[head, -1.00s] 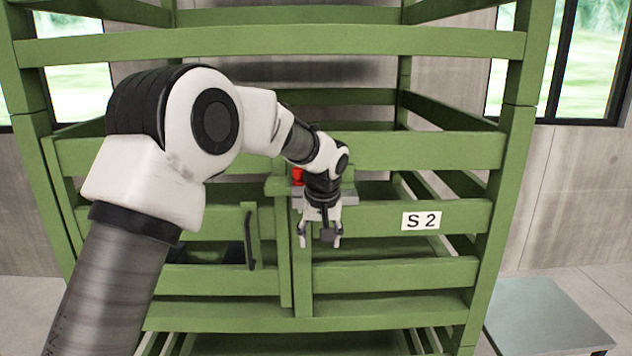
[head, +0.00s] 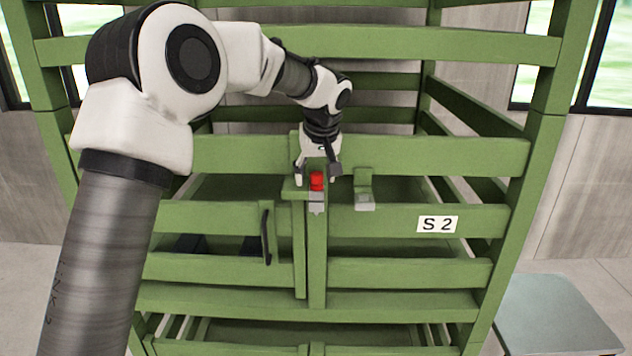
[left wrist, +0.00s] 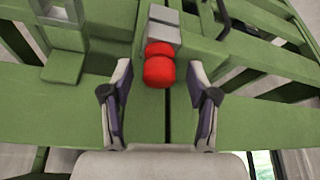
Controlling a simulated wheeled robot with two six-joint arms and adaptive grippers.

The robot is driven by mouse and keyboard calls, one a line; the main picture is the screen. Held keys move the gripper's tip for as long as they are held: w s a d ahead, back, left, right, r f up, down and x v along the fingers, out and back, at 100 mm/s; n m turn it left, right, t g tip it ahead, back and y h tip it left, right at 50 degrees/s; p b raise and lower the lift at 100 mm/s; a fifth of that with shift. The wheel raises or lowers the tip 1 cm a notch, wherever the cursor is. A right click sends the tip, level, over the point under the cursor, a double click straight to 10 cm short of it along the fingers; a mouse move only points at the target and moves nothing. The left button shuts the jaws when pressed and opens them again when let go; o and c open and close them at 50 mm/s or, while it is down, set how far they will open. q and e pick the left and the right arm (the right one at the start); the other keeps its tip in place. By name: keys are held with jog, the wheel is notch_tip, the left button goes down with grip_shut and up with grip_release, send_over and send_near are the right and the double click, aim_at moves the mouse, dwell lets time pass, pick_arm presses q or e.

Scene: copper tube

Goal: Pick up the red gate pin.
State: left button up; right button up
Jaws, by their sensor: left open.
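The red gate pin (head: 317,181) stands at the top of the green gate post, with a grey metal bracket (head: 316,202) just below it. My left gripper (head: 318,172) is open directly above and around the pin's height in the head view. In the left wrist view the red pin head (left wrist: 159,70) lies between the two spread fingers (left wrist: 160,98), with gaps on both sides and no contact visible. The grey bracket (left wrist: 164,32) lies beyond it. My right gripper is not in view.
The green slatted rack (head: 400,300) surrounds the pin. A second grey-and-green bracket (head: 364,192) sits to the right. A black handle (head: 266,237) is on the gate at left. A white "S 2" label (head: 437,224) and a grey-topped box (head: 555,315) are at right.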

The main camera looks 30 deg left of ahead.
pick_arm(q)
jog(key=shift+w+d, duration=0.1)
jog(key=shift+w, duration=0.05)
jog(key=c, duration=0.9)
jog(key=shift+d, duration=0.1)
grip_shut()
jog(key=shift+s+r, duration=0.1)
jog(key=shift+s, duration=0.1)
